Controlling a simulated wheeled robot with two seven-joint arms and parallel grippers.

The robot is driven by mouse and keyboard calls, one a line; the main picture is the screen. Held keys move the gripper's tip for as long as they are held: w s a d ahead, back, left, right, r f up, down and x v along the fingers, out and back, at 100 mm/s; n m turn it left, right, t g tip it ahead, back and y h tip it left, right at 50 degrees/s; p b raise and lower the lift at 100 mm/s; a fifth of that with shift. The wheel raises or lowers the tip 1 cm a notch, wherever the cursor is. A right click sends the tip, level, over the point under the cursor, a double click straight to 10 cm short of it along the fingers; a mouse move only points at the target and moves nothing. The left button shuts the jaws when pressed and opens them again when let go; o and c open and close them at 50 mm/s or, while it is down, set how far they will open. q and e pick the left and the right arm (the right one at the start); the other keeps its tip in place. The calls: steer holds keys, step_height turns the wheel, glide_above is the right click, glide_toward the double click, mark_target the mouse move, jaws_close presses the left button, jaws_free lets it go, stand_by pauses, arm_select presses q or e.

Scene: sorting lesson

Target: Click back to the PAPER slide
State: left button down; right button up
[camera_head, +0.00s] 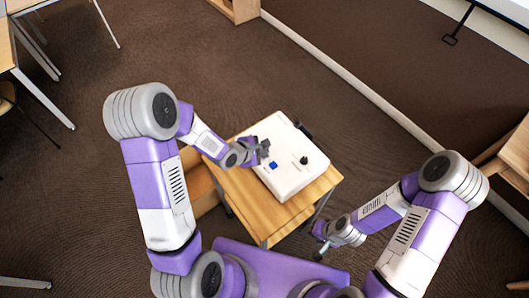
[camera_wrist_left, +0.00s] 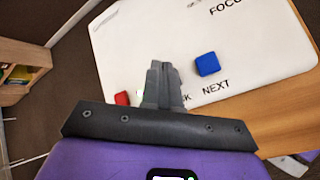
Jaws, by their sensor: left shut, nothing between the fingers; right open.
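A white projector (camera_head: 296,178) lies on the small wooden table. It has a blue button (camera_wrist_left: 207,64) beside the printed word NEXT, also seen in the head view (camera_head: 273,165). A red button (camera_wrist_left: 121,98) shows left of my left fingers in the wrist view; the label between the buttons is mostly covered, only a K showing. My left gripper (camera_wrist_left: 165,66) is shut and empty, over the projector's near left part, between the two buttons in the picture. I cannot tell whether it touches. My right gripper (camera_head: 319,252) is open, low beside the table's right front.
A black knob (camera_head: 304,160) stands on the projector's right part. The wooden table (camera_head: 244,200) has bare top at its front left. Desks (camera_head: 8,45) stand at the far left, and a wooden shelf (camera_wrist_left: 22,70) shows in the wrist view.

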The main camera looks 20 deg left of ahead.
mark_target(263, 156)
arm_select(q)
step_height(263, 156, up, 5)
steer(key=p, duration=0.4)
steer(key=shift+p, duration=0.3)
steer(key=shift+f, duration=0.1)
stand_by(0.7)
